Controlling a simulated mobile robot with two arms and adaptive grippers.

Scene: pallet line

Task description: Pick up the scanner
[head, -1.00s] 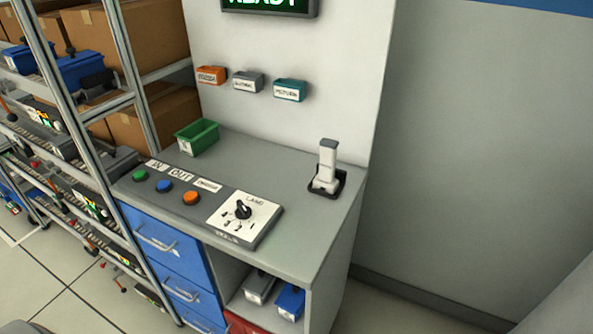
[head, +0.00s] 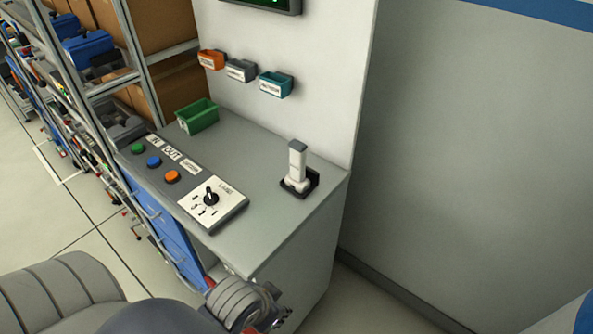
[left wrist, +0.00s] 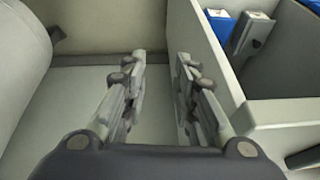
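The scanner (head: 297,162) is white and grey and stands upright in a black cradle (head: 313,180) at the right end of the grey counter. My left gripper (head: 277,318) is at the bottom of the head view, low in front of the counter's front edge and well apart from the scanner. In the left wrist view my left gripper (left wrist: 157,88) has its two fingers apart with nothing between them. The scanner is not in the left wrist view. My right gripper is in neither view.
The counter (head: 245,150) holds a green bin (head: 197,116), coloured buttons and a dial panel (head: 213,200). Orange, grey and teal bins (head: 276,84) hang on the wall. Shelves stand at left. In the left wrist view, a compartment wall (left wrist: 222,60) stands right of the fingers.

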